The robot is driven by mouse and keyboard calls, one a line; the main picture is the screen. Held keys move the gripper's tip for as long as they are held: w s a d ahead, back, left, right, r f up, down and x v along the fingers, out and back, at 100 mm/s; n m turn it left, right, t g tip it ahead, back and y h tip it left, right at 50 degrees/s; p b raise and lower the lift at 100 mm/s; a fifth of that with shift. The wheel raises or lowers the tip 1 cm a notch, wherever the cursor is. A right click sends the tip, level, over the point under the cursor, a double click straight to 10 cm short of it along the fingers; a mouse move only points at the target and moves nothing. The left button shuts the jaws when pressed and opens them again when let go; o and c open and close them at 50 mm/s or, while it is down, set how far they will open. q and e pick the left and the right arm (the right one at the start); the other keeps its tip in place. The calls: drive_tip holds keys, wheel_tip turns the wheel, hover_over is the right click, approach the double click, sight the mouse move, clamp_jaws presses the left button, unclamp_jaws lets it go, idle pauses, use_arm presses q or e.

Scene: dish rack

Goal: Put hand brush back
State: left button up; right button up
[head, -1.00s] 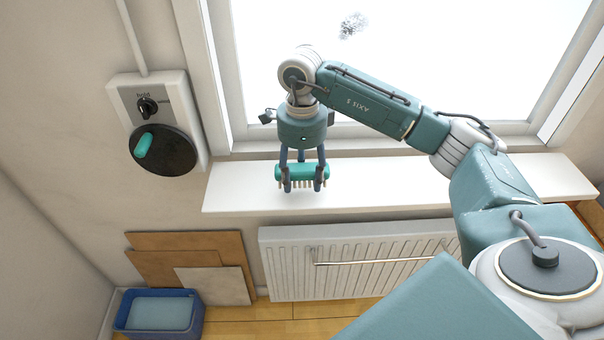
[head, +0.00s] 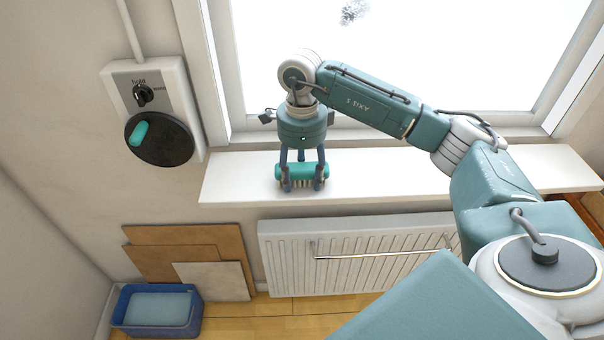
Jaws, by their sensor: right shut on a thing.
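The hand brush has a teal back (head: 302,171) and short pale bristles pointing down. My right gripper (head: 303,182) is shut on the brush, with its fingers around the back. The brush is held level at the white windowsill (head: 240,179), and its bristles are at or just above the sill surface; a faint shadow shows close under them. Whether the bristles touch the sill I cannot tell. My left gripper is not in the head view.
A wall box with a black disc and teal handle (head: 139,133) is left of the window. A radiator (head: 350,245) with a rail is below the sill. Boards (head: 190,255) and a blue tub (head: 125,325) stand on the floor. The sill is clear on both sides of the brush.

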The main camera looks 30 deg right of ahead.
drive_tip(key=shift+f, duration=0.3)
idle(0.5)
drive_tip(key=o, duration=1.2)
wheel_tip(320, 180, up, 12)
drive_tip(key=shift+r, duration=0.1)
clamp_jaws()
idle(0.6)
idle(0.7)
